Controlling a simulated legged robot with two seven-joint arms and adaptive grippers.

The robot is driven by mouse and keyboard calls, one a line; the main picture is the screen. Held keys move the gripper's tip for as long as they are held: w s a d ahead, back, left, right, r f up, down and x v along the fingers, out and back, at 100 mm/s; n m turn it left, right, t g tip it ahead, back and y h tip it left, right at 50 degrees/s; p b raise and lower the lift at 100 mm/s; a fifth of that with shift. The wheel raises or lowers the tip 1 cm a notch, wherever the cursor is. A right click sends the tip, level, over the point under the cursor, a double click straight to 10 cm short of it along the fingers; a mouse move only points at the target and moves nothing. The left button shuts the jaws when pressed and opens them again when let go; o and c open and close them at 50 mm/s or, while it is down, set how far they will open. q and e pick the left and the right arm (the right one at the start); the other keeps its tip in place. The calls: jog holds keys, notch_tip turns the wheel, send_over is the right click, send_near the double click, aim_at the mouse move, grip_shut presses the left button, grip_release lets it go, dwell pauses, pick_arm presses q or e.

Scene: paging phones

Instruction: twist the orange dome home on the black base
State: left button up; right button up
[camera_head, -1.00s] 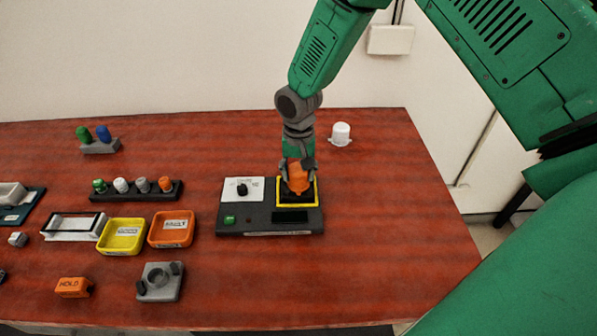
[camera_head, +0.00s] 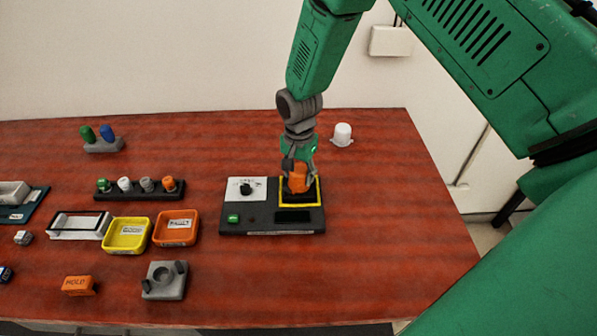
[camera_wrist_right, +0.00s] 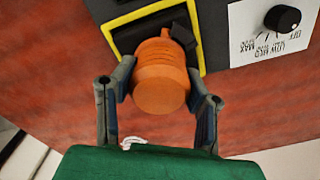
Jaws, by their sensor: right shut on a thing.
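The orange dome (camera_head: 297,180) sits over the black base (camera_head: 290,197) inside a yellow square outline on the dark console. In the right wrist view the dome (camera_wrist_right: 160,78) shows ridged sides, and part of the black base (camera_wrist_right: 181,34) shows beside it. My right gripper (camera_head: 297,172) is shut on the dome, with one finger on each side; its fingers also show in the right wrist view (camera_wrist_right: 160,92). How the dome seats on the base is hidden. My left gripper is not in view.
The console (camera_head: 258,219) carries a white dial panel (camera_head: 236,185) and a green button (camera_head: 233,218). Yellow (camera_head: 126,246) and orange (camera_head: 176,240) trays stand to its left. A white dome (camera_head: 342,133) stands behind right. The table's right side is clear.

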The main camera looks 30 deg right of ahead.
jog(key=shift+a+m, duration=0.1)
jog(key=shift+m, duration=0.4)
jog(key=shift+m+p, duration=0.3)
jog(key=shift+m, duration=0.8)
jog(key=m, duration=0.2)
jog(key=shift+m+p, duration=0.3)
jog(key=o, duration=1.3)
jog(key=shift+r, duration=0.1)
